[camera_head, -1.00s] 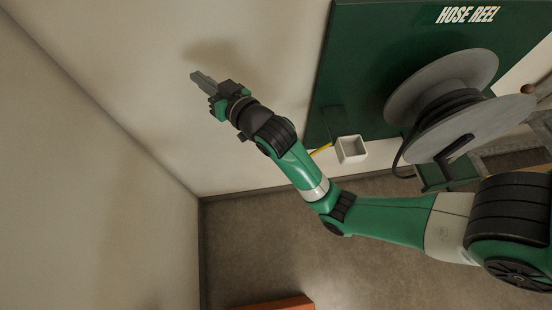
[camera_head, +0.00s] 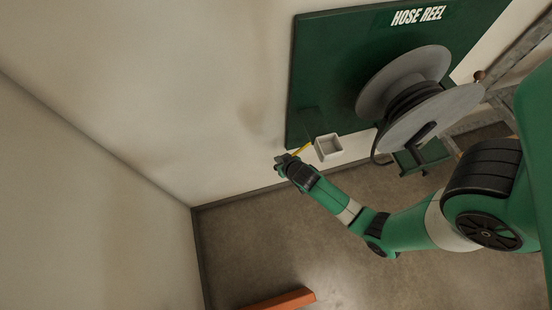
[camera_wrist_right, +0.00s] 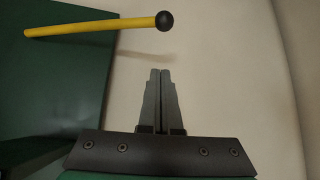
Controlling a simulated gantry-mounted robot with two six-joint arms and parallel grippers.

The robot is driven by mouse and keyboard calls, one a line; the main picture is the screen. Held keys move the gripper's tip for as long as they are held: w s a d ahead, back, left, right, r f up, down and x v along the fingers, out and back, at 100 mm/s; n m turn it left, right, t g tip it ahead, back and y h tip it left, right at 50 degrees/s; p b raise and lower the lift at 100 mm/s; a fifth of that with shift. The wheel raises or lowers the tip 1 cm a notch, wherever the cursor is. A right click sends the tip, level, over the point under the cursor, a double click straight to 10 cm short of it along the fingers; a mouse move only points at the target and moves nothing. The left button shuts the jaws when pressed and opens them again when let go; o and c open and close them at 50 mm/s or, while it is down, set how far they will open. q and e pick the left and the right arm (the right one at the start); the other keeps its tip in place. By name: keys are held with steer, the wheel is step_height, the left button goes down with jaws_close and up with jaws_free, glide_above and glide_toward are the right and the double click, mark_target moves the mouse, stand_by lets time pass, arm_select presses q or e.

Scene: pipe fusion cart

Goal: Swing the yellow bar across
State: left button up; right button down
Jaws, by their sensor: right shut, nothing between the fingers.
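The yellow bar (camera_wrist_right: 95,28) shows in the right wrist view at the top left, with a black ball (camera_wrist_right: 165,21) on its right end. It reaches from in front of the green panel out over the pale wall. In the head view only a short piece of the yellow bar (camera_head: 301,149) shows beside the white box, partly hidden by my arm. My right gripper (camera_wrist_right: 160,73) is shut and empty, its fingertips below the ball in that picture and apart from it. In the head view the right gripper (camera_head: 281,163) is small, close to the bar. My left gripper is not in view.
A green panel (camera_head: 325,60) marked HOSE REEL carries a grey reel (camera_head: 440,115) with black hose. A white open box (camera_head: 328,148) sits at the panel's lower edge. An orange block (camera_head: 280,300) lies on the floor. The pale wall to the left is clear.

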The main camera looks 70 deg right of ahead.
steer(key=f+b, duration=0.1)
steer(key=f, duration=0.1)
steer(key=w+d+f+b, duration=0.1)
steer(key=f+b, duration=0.1)
steer(key=f, duration=0.1)
steer(key=w+d+f+b, duration=0.1)
steer(key=f, duration=0.2)
steer(key=shift+w+b, duration=0.1)
steer(key=shift+b, duration=0.2)
steer(key=shift+a, duration=0.1)
